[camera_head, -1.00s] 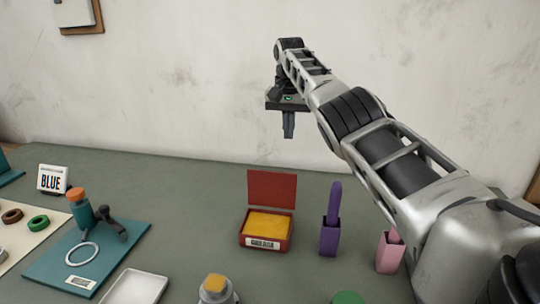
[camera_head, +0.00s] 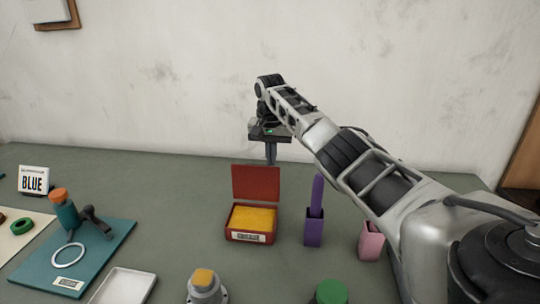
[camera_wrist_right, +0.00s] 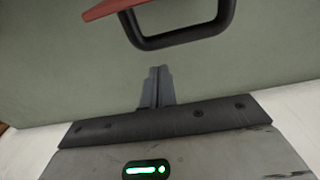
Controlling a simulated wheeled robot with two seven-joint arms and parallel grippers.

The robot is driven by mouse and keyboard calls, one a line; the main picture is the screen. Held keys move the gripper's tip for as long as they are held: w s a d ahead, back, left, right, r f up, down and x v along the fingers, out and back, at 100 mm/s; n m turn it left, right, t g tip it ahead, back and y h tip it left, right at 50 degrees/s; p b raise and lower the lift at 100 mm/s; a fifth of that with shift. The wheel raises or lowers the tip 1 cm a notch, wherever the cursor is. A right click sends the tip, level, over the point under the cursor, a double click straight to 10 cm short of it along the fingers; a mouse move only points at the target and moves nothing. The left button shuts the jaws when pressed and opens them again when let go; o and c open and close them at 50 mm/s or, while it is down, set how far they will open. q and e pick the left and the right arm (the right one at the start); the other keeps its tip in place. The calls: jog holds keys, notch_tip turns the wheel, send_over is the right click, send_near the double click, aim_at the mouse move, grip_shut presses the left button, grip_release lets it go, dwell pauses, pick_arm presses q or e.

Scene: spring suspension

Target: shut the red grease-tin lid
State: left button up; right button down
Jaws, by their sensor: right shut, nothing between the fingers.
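The red grease tin (camera_head: 236,236) stands on the table with yellow contents showing. Its red lid (camera_head: 256,184) stands up, open, at the tin's back edge. My right gripper (camera_head: 271,160) is shut and empty, pointing down just above and behind the lid's top edge in the head view. In the right wrist view, the shut fingers (camera_wrist_right: 157,75) are just short of a black handle (camera_wrist_right: 185,40) on the red lid (camera_wrist_right: 112,8), with a visible gap. My left gripper is in no view.
A purple holder (camera_head: 314,240) and a pink holder (camera_head: 371,246) stand right of the tin. A teal mat (camera_head: 35,268) with an orange-capped bottle (camera_head: 66,212) lies left. A grey fitting (camera_head: 206,290) and a green-topped item (camera_head: 332,291) are in front. The wall is behind.

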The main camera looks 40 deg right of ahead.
jog(key=shift+s+a+r, duration=0.3)
jog(key=shift+s+a, duration=0.35)
jog(key=shift+a, duration=0.15)
jog(key=shift+w+a, duration=0.1)
jog(key=shift+w, duration=0.05)
